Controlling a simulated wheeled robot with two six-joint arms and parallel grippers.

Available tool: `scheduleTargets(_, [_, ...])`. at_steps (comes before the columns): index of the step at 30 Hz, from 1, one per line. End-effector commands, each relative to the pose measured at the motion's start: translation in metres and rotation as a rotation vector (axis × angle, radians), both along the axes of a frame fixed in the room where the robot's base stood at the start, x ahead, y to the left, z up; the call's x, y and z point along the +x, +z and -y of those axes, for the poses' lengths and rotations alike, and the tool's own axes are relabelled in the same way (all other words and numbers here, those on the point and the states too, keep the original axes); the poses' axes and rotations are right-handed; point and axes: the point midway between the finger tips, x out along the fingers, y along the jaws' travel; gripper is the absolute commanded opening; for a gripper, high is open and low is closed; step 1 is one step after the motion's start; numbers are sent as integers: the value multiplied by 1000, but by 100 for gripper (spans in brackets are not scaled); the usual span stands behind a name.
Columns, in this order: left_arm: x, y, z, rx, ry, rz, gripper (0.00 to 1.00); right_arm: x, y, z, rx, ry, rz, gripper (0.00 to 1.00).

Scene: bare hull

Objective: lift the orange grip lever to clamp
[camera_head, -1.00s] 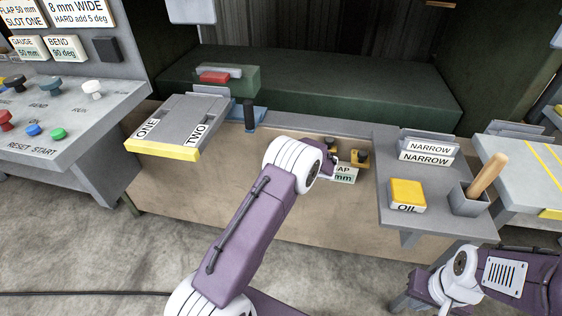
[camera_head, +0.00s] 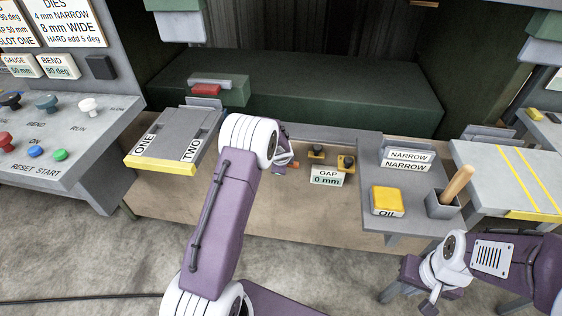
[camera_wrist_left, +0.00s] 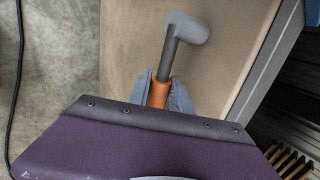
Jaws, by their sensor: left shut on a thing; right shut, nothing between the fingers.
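The orange grip (camera_wrist_left: 158,93) of the lever shows in the left wrist view, on a dark grey rod (camera_wrist_left: 168,55) that ends in a rounded grey head. My left gripper (camera_wrist_left: 160,95) is shut on the orange grip, with a grey finger on each side of it. In the head view my left arm hides most of the lever; only a small bit of orange (camera_head: 296,164) shows beside the wrist. My right gripper (camera_head: 430,308) is low at the right, shut and empty, apart from everything.
A GAP 0 mm sign (camera_head: 327,177) is on the tan front panel, below two small yellow-and-black fittings. A grey shelf at the right holds a yellow OIL block (camera_head: 386,201) and a wooden-handled tool (camera_head: 457,185) in a cup. A grey ONE/TWO plate (camera_head: 170,145) is at the left.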

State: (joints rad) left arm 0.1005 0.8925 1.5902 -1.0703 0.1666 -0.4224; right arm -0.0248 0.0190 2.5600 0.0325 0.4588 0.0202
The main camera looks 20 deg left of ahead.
Motion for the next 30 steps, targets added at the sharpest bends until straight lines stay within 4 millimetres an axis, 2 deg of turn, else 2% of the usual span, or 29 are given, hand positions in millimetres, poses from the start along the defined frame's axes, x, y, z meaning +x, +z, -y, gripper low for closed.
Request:
scheduleTargets(16, [0, 1, 0, -20, -2, 4, 0, 0, 3, 0, 0, 0, 0, 0])
scheduleTargets(17, [0, 1, 0, -20, -2, 4, 33, 0, 3, 0, 0, 0, 0, 0])
scheduleTargets(26, [0, 2, 0, -19, -1, 5, 34, 0, 3, 0, 0, 0, 0, 0])
scheduleTargets(30, [-8, 16, 3, -19, -1, 7, 34, 0, 3, 0, 0, 0, 0, 0])
